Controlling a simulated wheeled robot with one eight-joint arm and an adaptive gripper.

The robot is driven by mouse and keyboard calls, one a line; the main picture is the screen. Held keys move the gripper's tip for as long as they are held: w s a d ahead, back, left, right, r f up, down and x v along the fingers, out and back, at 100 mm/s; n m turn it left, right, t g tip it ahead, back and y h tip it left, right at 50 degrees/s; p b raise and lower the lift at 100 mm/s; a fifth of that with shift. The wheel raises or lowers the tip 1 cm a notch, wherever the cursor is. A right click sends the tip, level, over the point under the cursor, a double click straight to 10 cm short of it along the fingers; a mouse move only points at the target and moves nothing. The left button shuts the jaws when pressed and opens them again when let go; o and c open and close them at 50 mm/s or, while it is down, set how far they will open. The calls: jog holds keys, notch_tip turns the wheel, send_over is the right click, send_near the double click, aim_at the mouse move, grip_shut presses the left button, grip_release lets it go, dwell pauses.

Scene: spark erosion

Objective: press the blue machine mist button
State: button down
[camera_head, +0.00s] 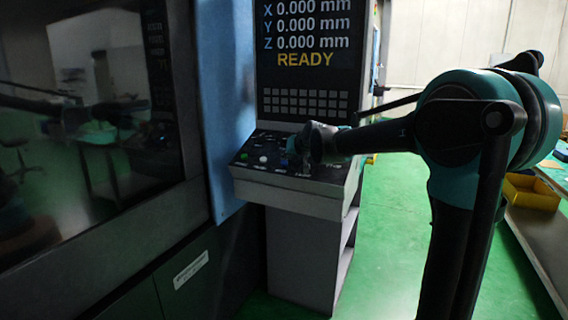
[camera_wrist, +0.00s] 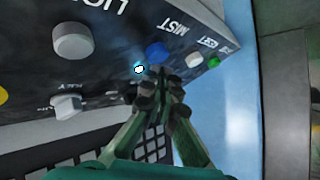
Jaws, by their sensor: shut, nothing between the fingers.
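The blue mist button (camera_wrist: 156,52) is a round cap on the dark sloping control panel, beside the upside-down MIST lettering in the wrist view. A small lit blue-white lamp (camera_wrist: 139,69) sits close to it. My gripper (camera_wrist: 160,88) is shut and empty, its fingertips just below the blue button in the picture. Whether they touch the panel cannot be told. In the head view my gripper (camera_head: 303,146) is over the right part of the panel, and it hides that part, so the blue button is not clear there.
The control panel (camera_head: 290,197) also carries a white button (camera_wrist: 194,60), a green button (camera_wrist: 213,62) and a large pale knob (camera_wrist: 72,42). The screen (camera_head: 305,60) above reads READY. A yellow bin (camera_head: 531,191) is on the bench at right. Green floor lies open between.

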jog(key=shift+s+a+r, duration=0.15)
jog(key=shift+s+r, duration=0.25)
jog(key=shift+r, duration=0.5)
jog(key=shift+s+a+r, duration=0.15)
jog(key=shift+s+r, duration=0.25)
jog(key=shift+r, duration=0.5)
jog(key=shift+s+a+r, duration=0.15)
jog(key=shift+s+r, duration=0.25)
jog(key=shift+r, duration=0.5)
